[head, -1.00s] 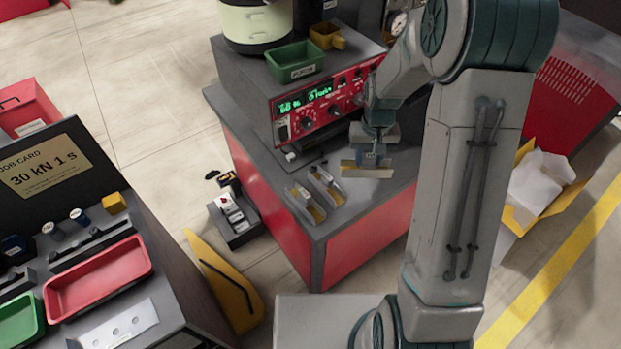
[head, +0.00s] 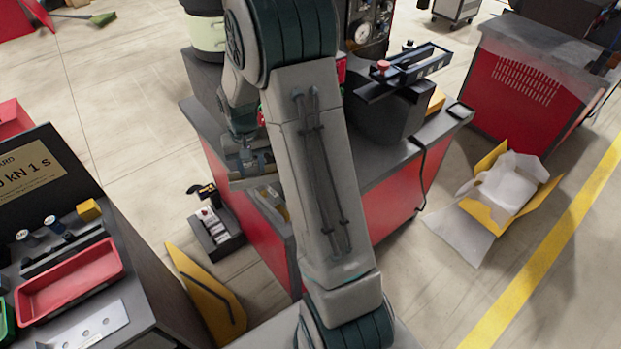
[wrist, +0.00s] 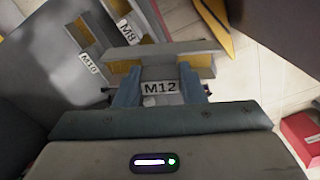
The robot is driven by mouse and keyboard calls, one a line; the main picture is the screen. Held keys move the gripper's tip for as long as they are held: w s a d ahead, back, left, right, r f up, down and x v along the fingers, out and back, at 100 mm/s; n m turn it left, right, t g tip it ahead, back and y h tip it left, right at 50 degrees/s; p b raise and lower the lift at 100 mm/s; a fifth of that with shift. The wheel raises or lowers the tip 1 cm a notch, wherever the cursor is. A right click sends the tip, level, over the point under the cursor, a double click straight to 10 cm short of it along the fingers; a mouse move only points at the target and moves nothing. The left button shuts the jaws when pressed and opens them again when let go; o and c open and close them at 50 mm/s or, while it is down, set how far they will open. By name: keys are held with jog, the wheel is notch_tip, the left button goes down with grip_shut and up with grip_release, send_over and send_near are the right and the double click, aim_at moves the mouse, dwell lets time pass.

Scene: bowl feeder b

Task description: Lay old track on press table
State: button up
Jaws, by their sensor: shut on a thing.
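My gripper (head: 250,160) is shut on a grey track with a yellow inner face (wrist: 162,66). A tab marked M12 (wrist: 160,88) shows between the fingers in the wrist view. In the head view the held track (head: 240,183) is partly hidden by my arm, above the left part of the red-sided grey table (head: 372,212). I cannot tell from the frames which surface is the press table. Tracks marked M8 (wrist: 128,32) and M10 (wrist: 90,65) lie on the grey surface below, to the left of the held one.
A black machine with a red knob (head: 383,66) stands on the table's right part, with a gauge (head: 362,33) behind. The left bench holds a red tray (head: 70,278). A yellow box with white wrapping (head: 510,185) lies on the floor at right.

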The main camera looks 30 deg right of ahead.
jog(key=s+d+m+b, duration=0.25)
jog(key=d+m, duration=0.45)
jog(key=d, duration=0.5)
jog(key=s+d+m+b, duration=0.1)
jog(key=d+m+b, duration=0.45)
jog(key=d, duration=0.75)
jog(key=shift+m, duration=0.75)
jog(key=f, duration=0.3)
jog(key=f+p, duration=0.1)
jog(key=f, duration=0.2)
jog(key=f+p, duration=0.1)
jog(key=f, duration=0.2)
jog(key=shift+a+f, duration=0.1)
jog(key=shift+a, duration=0.15)
jog(key=shift+f, duration=0.1)
jog(key=o, duration=1.1)
